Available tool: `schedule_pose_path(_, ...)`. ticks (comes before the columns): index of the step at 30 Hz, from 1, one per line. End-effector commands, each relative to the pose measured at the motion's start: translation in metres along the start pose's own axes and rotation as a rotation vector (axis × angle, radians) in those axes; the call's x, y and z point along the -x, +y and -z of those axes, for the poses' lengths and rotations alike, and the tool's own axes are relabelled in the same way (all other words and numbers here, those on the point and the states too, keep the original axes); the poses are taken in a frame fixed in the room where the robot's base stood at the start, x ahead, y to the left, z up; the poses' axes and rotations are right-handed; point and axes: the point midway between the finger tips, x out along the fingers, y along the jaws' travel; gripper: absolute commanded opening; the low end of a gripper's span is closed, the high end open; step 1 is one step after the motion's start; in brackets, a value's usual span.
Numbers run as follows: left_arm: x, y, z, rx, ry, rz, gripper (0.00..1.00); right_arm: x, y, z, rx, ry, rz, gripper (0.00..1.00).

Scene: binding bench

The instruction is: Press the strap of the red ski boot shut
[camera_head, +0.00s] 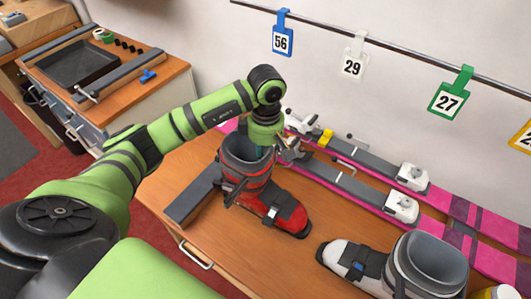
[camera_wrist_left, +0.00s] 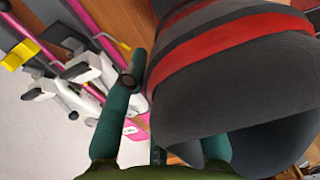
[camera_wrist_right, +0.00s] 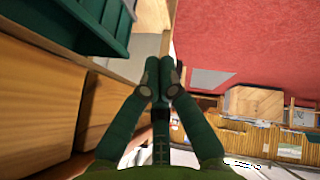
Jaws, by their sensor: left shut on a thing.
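The red ski boot (camera_head: 286,212) stands upright on the bench, its toe pointing to the lower right. It has a dark grey cuff and a red band, also in the left wrist view (camera_wrist_left: 230,60). A dark strap piece (camera_head: 234,190) juts out at the lower shaft; I cannot tell whether it is closed. My left gripper (camera_head: 264,150) is shut on the boot's cuff, one finger outside it and the other partly hidden at the cuff opening (camera_wrist_left: 172,108). My right gripper (camera_wrist_right: 160,82) is shut and empty, away from the boot.
A white and grey boot (camera_head: 350,262) stands at the front right. Pink skis with bindings (camera_head: 405,207) lie along the wall. A grey bar (camera_head: 193,200) lies left of the red boot. Number tags (camera_head: 282,40) hang from a rail. A side cabinet (camera_head: 150,88) stands at left.

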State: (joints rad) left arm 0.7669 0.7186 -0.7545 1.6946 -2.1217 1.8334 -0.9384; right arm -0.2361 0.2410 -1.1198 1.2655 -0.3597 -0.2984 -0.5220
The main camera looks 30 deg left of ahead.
Motion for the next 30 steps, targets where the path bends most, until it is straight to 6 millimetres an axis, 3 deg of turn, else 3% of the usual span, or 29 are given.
schedule_pose_path(1, -0.001, -0.001, 0.000, -0.001, 0.000, 0.002, 0.00, 0.000, 0.013, 0.027, 0.134, 0.029, -0.025, 0.00)
schedule_pose_path(6, -0.001, -0.001, 0.000, -0.001, 0.000, 0.002, 0.00, 0.012, 0.054, 0.100, 0.602, 0.066, -0.134, 0.00)
schedule_pose_path(11, -0.001, -0.001, 0.000, -0.001, 0.000, 0.002, 0.00, 0.036, 0.100, 0.161, 1.015, 0.030, -0.279, 0.00)
schedule_pose_path(15, -0.001, -0.001, 0.000, -0.001, 0.000, 0.002, 0.00, 0.068, 0.145, 0.204, 1.336, -0.071, -0.415, 0.00)
schedule_pose_path(18, -0.001, -0.001, 0.000, -0.001, 0.000, 0.003, 0.00, 0.097, 0.180, 0.223, 1.531, -0.188, -0.492, 0.00)
schedule_pose_path(21, -0.001, -0.001, 0.000, -0.001, 0.000, 0.003, 0.00, 0.126, 0.215, 0.229, 1.684, -0.323, -0.533, 0.00)
schedule_pose_path(27, -0.001, -0.001, 0.000, -0.001, 0.000, 0.003, 0.00, 0.171, 0.266, 0.218, 1.872, -0.557, -0.522, 0.00)
schedule_pose_path(30, -0.001, -0.001, 0.000, -0.001, 0.000, 0.003, 0.00, 0.184, 0.280, 0.212, 1.924, -0.627, -0.502, 0.00)
